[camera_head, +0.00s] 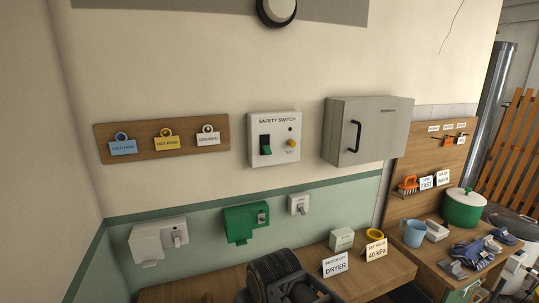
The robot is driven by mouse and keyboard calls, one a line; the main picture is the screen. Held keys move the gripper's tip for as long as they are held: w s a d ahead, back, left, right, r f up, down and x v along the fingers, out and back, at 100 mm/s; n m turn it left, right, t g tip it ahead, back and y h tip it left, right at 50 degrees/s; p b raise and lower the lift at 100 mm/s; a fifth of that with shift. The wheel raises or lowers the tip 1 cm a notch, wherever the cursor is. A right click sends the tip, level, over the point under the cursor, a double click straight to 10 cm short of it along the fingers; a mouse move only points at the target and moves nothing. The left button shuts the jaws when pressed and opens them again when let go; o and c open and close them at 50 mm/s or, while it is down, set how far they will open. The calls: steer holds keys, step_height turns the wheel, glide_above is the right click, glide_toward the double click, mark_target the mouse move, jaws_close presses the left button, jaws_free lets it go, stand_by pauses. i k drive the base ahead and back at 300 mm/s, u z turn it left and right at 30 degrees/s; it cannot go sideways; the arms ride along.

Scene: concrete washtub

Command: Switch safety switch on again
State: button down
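The safety switch (274,138) is a pale box on the wall at the picture's centre, labelled "SAFETY SWITCH". On its front left is a rocker (266,145), dark in its upper part and green in its lower part. I cannot tell for sure from its tilt whether it is on or off. A yellow test knob (292,143) sits at the right of the front, above the word "TEST", with a small dark dot above it. Nothing touches the box.
A grey cabinet (366,130) with a black handle hangs right of the switch. A tag board (163,154) hangs left. Sockets (160,240) line the wall below. The wall before the switch is clear.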

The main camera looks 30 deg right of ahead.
mark_target(266, 148)
steer(key=u, duration=2.65)
steer(key=k, duration=1.15)
steer(key=z, duration=1.9)
steer(key=i, duration=0.5)
steer(key=z, duration=0.05)
